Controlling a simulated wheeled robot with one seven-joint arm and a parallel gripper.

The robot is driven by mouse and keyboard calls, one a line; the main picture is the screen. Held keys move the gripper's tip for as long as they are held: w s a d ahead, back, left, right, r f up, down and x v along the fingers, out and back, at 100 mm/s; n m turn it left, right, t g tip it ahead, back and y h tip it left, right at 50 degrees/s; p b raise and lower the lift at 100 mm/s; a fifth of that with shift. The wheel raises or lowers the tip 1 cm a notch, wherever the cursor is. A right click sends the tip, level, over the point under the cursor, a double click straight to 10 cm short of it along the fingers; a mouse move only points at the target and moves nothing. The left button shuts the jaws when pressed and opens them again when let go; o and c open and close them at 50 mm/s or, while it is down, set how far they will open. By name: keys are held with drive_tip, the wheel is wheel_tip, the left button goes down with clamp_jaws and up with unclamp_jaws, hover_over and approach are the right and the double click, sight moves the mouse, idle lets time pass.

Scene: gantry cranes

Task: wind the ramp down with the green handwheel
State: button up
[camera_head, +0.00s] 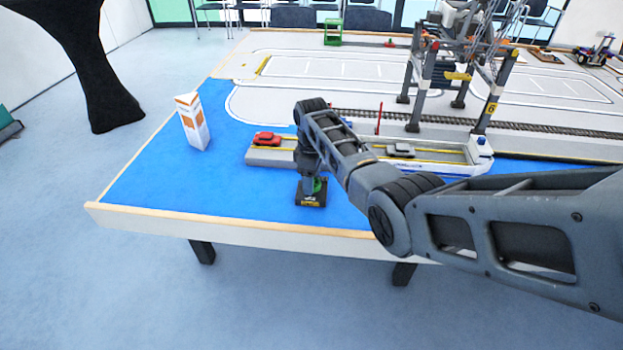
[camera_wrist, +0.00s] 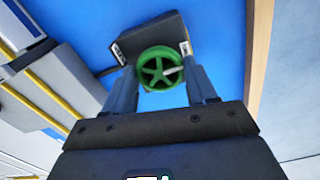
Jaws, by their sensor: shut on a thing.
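The green handwheel (camera_wrist: 148,78) sits on a dark box (camera_wrist: 150,36) on the blue tabletop. The box also shows in the head view (camera_head: 311,200), with a bit of the green wheel beside my gripper (camera_head: 311,182). My gripper (camera_wrist: 160,72) comes down from above, with one finger on each side of the wheel, shut on its rim. A long grey deck with yellow lines (camera_head: 277,158) lies behind the box. I cannot tell which part of it is the ramp or how it is tilted, as my arm hides its middle.
A red car (camera_head: 266,139) stands on the deck's left end and a grey car (camera_head: 399,150) further right. A gantry crane (camera_head: 455,75) stands over the railway track. The blue surface at front left is clear.

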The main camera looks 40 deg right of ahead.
drive_tip(key=o, duration=1.1)
drive_tip(key=shift+c, duration=0.2)
drive_tip(key=shift+r, duration=0.1)
drive_tip(key=shift+r+b, duration=0.4)
drive_tip(key=shift+r, duration=3.4)
